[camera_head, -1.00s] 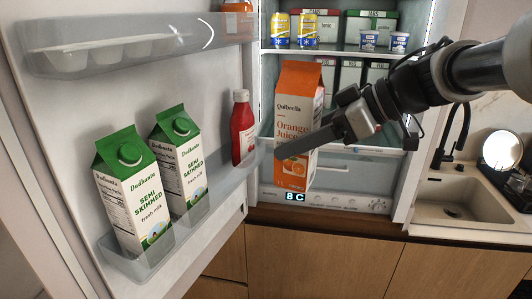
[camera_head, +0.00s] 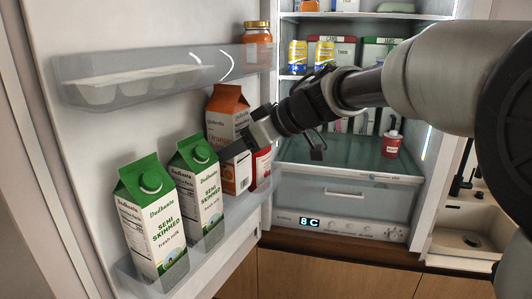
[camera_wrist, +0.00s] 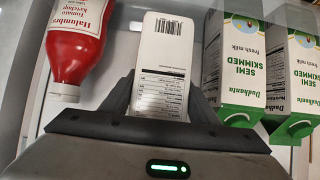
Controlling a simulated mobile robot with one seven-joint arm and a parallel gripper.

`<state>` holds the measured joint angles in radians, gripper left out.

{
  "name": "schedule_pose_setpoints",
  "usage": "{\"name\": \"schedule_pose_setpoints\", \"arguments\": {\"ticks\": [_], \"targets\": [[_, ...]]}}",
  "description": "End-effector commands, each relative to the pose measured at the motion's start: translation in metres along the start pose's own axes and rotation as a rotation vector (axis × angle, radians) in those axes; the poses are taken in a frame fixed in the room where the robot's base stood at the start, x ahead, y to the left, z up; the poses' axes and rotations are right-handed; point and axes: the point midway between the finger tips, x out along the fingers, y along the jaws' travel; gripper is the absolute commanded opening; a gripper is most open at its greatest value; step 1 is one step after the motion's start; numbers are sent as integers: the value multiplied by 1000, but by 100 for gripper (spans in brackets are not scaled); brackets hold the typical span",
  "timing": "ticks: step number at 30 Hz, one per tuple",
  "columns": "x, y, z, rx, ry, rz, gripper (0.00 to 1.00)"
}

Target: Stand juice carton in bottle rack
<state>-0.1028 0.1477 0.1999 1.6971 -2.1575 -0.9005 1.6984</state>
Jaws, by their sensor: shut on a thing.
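The orange juice carton (camera_head: 226,112) is upright at the fridge door, between the second milk carton (camera_head: 203,190) and the red ketchup bottle (camera_head: 263,166). In the wrist view, the carton's white barcode side (camera_wrist: 163,65) faces the camera. My gripper (camera_head: 238,148) is shut on the carton, with a finger on either side of it in the wrist view (camera_wrist: 157,103). The bottle rack (camera_head: 226,232) is the clear lower door bin. The carton's lower part is at the rack; I cannot tell whether its base touches the floor.
Another green-topped milk carton (camera_head: 155,225) stands at the rack's near end.

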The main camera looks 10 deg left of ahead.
Motion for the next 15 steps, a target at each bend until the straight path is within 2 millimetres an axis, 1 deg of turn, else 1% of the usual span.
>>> {"name": "schedule_pose_setpoints", "arguments": {"ticks": [1,3,11,15], "targets": [[4,0,-6,-2,5,0,0],[8,0,4,0,4,1,0],[14,0,14,-2,4,2,0],[24,0,29,1,3,0,0]]}}
